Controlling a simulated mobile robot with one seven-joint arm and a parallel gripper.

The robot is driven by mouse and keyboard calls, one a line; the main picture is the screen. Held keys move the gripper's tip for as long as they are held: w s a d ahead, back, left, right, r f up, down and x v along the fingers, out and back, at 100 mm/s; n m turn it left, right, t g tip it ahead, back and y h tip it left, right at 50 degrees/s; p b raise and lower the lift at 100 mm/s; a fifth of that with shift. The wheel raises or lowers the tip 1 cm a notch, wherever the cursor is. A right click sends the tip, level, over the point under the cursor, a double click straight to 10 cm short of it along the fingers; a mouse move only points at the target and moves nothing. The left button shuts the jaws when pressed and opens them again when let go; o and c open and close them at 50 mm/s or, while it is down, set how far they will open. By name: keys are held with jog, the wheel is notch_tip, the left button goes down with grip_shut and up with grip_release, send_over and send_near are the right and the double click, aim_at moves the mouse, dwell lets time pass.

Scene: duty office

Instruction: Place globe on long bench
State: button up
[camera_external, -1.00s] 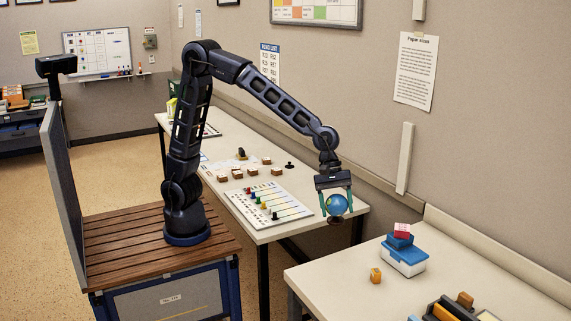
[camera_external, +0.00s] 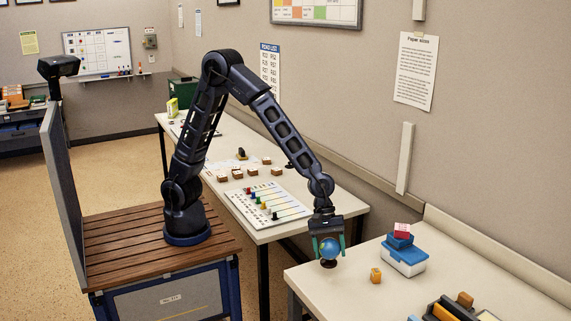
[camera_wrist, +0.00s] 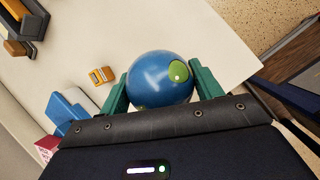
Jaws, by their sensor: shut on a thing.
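The globe (camera_external: 330,247), a small blue ball with green patches on a dark foot, is between the fingers of my gripper (camera_external: 328,248). My gripper is shut on it, with a green finger on either side. In the wrist view the globe (camera_wrist: 160,78) fills the middle, and its foot is hidden. It appears over the end of the near pale bench (camera_external: 345,285); I cannot tell whether the foot touches the top. A second pale bench (camera_external: 262,237) runs along the wall behind. I cannot tell which one is called the long bench.
On the near bench stand a small orange block (camera_external: 376,275), a blue-and-white box (camera_external: 403,257) with a red-and-white item (camera_external: 402,230) on top, and a dark tray (camera_external: 447,312). The back bench holds a game board (camera_external: 268,205) and several small brown blocks.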

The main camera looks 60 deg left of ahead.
aim_at(329, 262)
jog(key=shift+f, duration=2.5)
jog(key=shift+f, duration=0.15)
jog(key=o, duration=1.1)
jog(key=shift+c, duration=0.2)
jog(key=v, duration=1.2)
jog(key=shift+r, duration=0.25)
